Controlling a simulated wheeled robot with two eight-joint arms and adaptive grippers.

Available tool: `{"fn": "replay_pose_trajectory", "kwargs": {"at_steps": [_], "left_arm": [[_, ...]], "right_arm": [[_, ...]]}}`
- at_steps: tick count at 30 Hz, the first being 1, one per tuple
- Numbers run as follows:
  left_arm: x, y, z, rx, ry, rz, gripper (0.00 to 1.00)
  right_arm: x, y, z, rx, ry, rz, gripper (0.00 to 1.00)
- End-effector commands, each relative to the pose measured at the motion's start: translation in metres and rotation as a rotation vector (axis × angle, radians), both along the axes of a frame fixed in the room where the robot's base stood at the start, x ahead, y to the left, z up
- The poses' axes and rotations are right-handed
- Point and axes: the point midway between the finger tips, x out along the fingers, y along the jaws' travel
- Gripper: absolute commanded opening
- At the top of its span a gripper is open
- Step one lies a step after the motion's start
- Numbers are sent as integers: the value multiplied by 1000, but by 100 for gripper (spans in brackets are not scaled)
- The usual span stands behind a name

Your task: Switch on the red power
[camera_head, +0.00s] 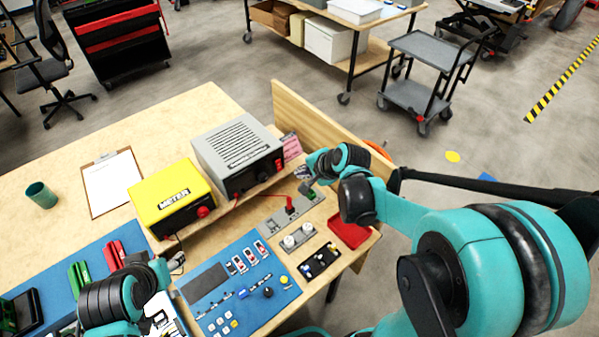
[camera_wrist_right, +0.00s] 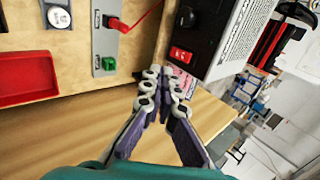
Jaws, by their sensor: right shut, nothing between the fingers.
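The grey box (camera_head: 238,142) stands on the raised shelf of the workbench. Its dark front panel carries a red power switch (camera_head: 278,163), which also shows in the right wrist view (camera_wrist_right: 182,55) beside a black knob (camera_wrist_right: 186,17). My right gripper (camera_head: 306,188) is shut and empty, in front of and to the right of the grey box. In the right wrist view its fingertips (camera_wrist_right: 160,78) are close together, just below the switch in the picture; I cannot tell the exact gap. My left arm is at the lower left; its gripper (camera_head: 176,262) is small and partly hidden.
A yellow meter box (camera_head: 172,195) stands left of the grey box. A grey plate with a red lever (camera_head: 290,204) and green button (camera_wrist_right: 108,63) lies near my right gripper. A red tray (camera_head: 349,229), blue control panel (camera_head: 238,287) and wooden side board (camera_head: 318,122) are close by.

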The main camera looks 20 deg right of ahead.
Motion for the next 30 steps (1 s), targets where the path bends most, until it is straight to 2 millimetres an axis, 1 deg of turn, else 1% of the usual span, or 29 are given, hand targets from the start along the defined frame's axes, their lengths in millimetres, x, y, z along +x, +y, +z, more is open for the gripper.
{"fn": "replay_pose_trajectory", "kwargs": {"at_steps": [1,3,10,15,18,22,30], "left_arm": [[0,0,-8,0,0,0,52],[0,0,-15,0,0,0,52],[0,0,-33,0,0,0,52],[0,0,-39,0,0,0,52],[0,0,-41,0,0,0,52],[0,0,-41,0,0,0,52],[0,0,-41,0,0,0,52]], "right_arm": [[7,3,-12,0,0,2,0],[17,7,-25,0,0,3,0],[46,17,-61,0,0,2,0],[69,25,-64,0,0,2,0],[76,28,-65,0,1,1,0],[81,30,-65,0,0,1,0],[81,29,-65,-1,0,1,0]]}}
